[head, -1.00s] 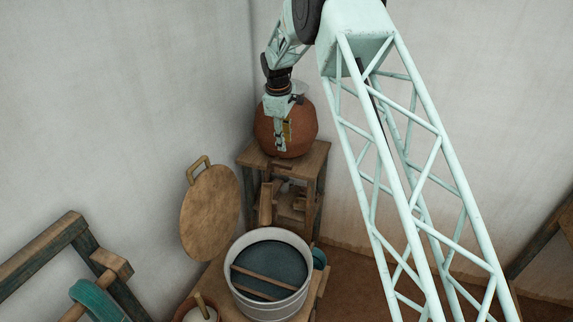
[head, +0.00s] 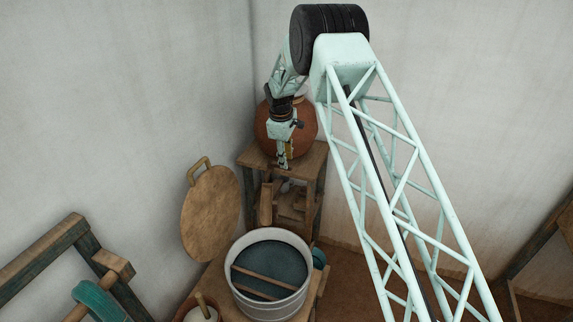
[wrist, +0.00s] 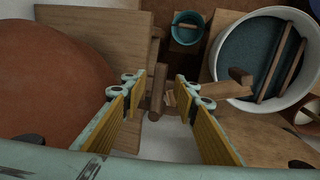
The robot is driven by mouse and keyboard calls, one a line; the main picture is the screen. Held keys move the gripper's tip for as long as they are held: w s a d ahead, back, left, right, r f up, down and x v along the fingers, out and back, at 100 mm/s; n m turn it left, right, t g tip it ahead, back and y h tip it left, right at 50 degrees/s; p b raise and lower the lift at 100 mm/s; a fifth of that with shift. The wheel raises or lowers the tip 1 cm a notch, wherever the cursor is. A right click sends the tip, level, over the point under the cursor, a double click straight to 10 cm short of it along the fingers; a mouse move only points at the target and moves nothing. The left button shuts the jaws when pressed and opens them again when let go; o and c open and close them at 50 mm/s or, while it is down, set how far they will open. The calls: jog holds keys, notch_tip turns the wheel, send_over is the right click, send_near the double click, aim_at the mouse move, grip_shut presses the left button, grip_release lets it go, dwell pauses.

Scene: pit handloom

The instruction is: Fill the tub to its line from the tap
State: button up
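The pale tub (head: 240,292) stands on a low wooden bench, with dark blue contents and two wooden slats across it. It also shows at upper right in the wrist view (wrist: 217,88). I cannot make out a fill line. The round clay pot (head: 308,120) sits on a wooden stand behind the tub. My gripper (wrist: 161,88) is open and empty, pointing down in front of the pot. A wooden tap-like piece (wrist: 157,92) shows between and beyond its fingers; I cannot tell whether they touch it. In the head view my gripper (head: 282,162) hides this piece.
A small teal bucket (wrist: 186,30) hangs or stands beside the tub. A round wooden lid (head: 210,215) leans on the wall at left. A small pot with a stick (head: 203,311) is at the tub's front left. The stand's top (wrist: 95,35) lies close to my gripper.

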jog(key=shift+w+d+f, duration=0.1)
jog(key=shift+w+f, duration=0.05)
jog(key=shift+f, duration=0.7)
jog(key=shift+w+f, duration=0.15)
jog(key=shift+f, duration=0.65)
jog(key=shift+c, duration=0.2)
grip_shut()
